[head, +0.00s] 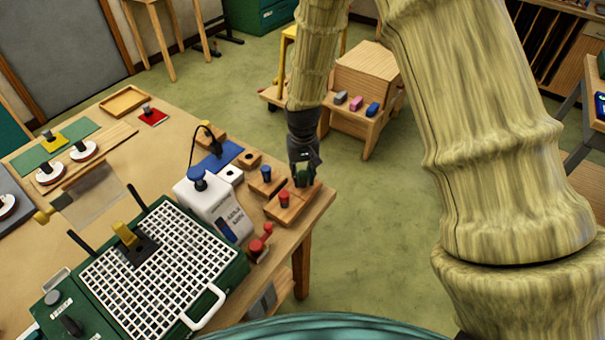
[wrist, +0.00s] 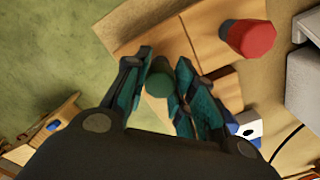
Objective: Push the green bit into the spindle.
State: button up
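The green bit (wrist: 159,78) is between the two fingers of my gripper (wrist: 163,62) in the wrist view. The fingers lie very near its sides; whether they press on it I cannot tell. In the head view my gripper (head: 303,172) points down at the right end of a wooden block (head: 282,212), with the green bit partly hidden in its fingers. The bit stands at the block; whether it is seated or lifted is unclear. A green machine (head: 235,283) with a white grid carries a black plate (head: 142,252) with a yellow piece (head: 125,235); I cannot identify the spindle for certain.
A red bit (head: 284,197) stands close by in the block and shows in the wrist view (wrist: 248,38). A blue bit (head: 266,172) is in a block behind. The table edge is just right of the gripper.

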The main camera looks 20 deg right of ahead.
aim_at(303, 173)
grip_shut()
jog(key=shift+r+p, duration=0.7)
jog(key=shift+r, duration=0.3)
dwell(1.2)
jog(key=shift+r+p, duration=0.5)
jog(key=shift+r, duration=0.2)
